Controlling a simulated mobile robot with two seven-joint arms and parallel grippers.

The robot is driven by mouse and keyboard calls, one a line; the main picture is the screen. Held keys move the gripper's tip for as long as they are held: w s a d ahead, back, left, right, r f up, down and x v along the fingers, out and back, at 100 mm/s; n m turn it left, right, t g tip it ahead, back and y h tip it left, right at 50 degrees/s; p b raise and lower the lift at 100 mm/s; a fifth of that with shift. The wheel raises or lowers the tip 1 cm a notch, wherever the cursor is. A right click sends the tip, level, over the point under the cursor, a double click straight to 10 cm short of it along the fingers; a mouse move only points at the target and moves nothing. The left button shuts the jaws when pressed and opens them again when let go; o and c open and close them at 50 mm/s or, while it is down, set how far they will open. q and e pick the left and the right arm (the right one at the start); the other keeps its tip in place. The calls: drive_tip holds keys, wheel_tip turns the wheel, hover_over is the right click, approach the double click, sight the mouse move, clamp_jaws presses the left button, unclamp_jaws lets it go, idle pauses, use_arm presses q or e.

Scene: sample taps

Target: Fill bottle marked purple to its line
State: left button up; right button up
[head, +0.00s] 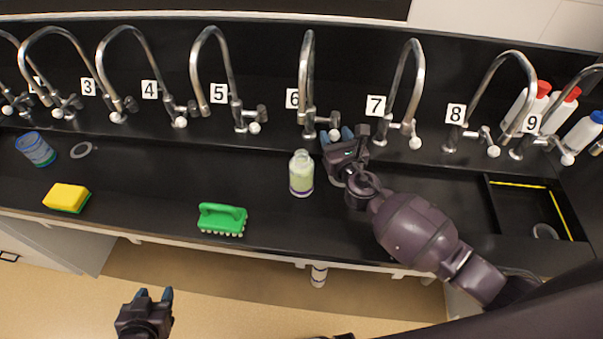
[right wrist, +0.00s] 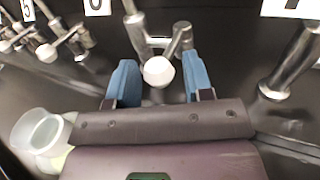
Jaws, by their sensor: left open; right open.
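The bottle (head: 301,178) with a purple band near its base stands upright on the dark counter below tap 6 (head: 307,80). It looks pale green inside; I cannot make out its fill line or whether water is running. Its open mouth (right wrist: 42,130) shows at the lower left of the right wrist view. My right gripper (head: 336,135) is open at tap 6's white knob (right wrist: 159,71), which appears between the blue fingers; contact is unclear. My left gripper (head: 154,296) is open and empty, low in front of the counter.
A green brush (head: 222,217), yellow sponge (head: 67,197) and tilted blue-banded container (head: 36,150) are on the counter. Several numbered taps line the back. Capped bottles (head: 527,105) stand at the right, behind a recessed basin (head: 515,205). The counter between sponge and brush is clear.

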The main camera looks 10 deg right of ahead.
drive_tip(key=s+p, duration=0.1)
drive_tip(key=s, duration=0.5)
drive_tip(key=shift+s+d, duration=0.35)
drive_tip(key=shift+d, duration=0.05)
idle(0.3)
